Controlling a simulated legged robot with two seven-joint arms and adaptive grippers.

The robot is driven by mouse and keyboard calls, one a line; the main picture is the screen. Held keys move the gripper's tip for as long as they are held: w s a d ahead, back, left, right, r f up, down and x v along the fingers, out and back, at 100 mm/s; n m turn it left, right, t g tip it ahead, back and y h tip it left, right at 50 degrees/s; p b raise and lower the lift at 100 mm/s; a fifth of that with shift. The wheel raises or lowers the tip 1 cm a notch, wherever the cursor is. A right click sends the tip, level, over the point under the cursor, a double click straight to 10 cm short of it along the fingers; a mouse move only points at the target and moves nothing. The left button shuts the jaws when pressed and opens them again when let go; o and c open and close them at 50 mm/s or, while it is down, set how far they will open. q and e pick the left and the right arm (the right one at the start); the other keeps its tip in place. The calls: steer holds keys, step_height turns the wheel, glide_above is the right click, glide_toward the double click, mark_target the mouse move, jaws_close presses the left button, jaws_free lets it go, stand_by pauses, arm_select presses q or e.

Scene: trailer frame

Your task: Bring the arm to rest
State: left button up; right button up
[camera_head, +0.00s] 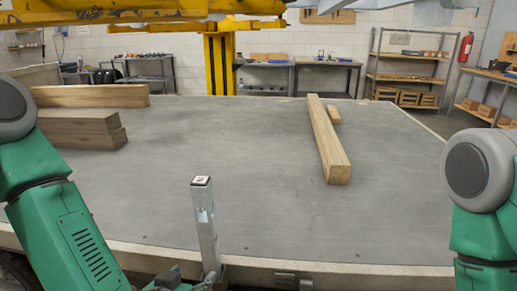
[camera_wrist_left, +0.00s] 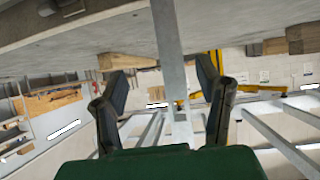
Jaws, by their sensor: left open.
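My left gripper (camera_head: 180,281) shows only in part at the bottom edge of the head view, beside the foot of an upright grey metal post (camera_head: 206,225). In the left wrist view its two dark fingers (camera_wrist_left: 162,92) stand wide apart. The post (camera_wrist_left: 167,30) shows in the space between them, and neither finger is seen closed on it. How deep the post sits between the fingers I cannot tell. My left green arm comes in at the left of the head view. Of my right arm (camera_head: 480,200) only green links and a grey joint show, at the right; its gripper is out of view.
The post stands at the near edge of a grey trailer deck (camera_head: 240,150). Stacked timbers (camera_head: 80,130) lie at the left. A long beam (camera_head: 325,140) and a short block (camera_head: 333,114) lie at the right. The deck's middle is clear. A yellow lift (camera_head: 219,62) stands behind.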

arm_select(q)
steer(key=s+a+f+g, duration=0.4)
steer(key=s+f+g, duration=0.2)
steer(key=s+f, duration=0.7)
steer(key=s+a+f+g+y, duration=0.1)
steer(key=s+a+f+g, duration=0.4)
steer(key=s, duration=0.5)
steer(key=shift+s+a+g, duration=0.3)
steer(key=shift+a, duration=0.85)
steer(key=shift+w+f, duration=0.1)
steer(key=shift+w, duration=0.05)
